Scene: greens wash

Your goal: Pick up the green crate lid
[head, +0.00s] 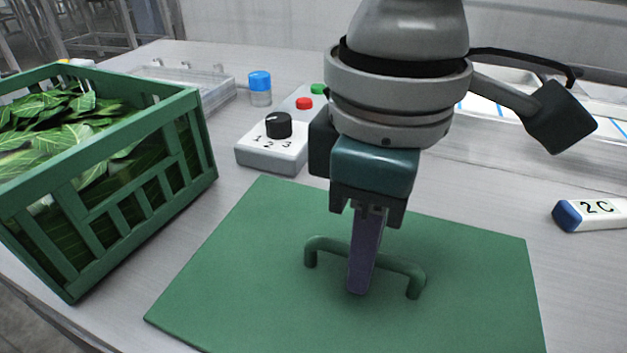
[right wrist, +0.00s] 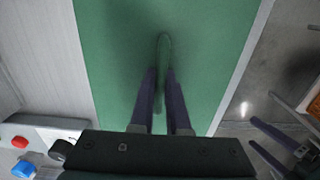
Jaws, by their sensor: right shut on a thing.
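The green crate lid (head: 230,270) is a flat green panel that looks level on the light table. Its raised bar handle (head: 325,243) stands near its middle. My right gripper (head: 357,290) comes down from above, with its purple fingers shut on the handle. In the right wrist view the handle (right wrist: 163,50) runs between the two fingers (right wrist: 160,85), and the lid (right wrist: 110,50) fills the middle. My left gripper (right wrist: 252,131) shows at the lower right of that view, off the lid, with its fingers apart and nothing visible between them.
A green slatted crate (head: 95,215) full of leaves stands left of the lid. A control box with a black knob (head: 278,125) sits behind it, near a blue-capped jar (head: 260,88). A white block marked 2C (head: 595,213) lies at the right.

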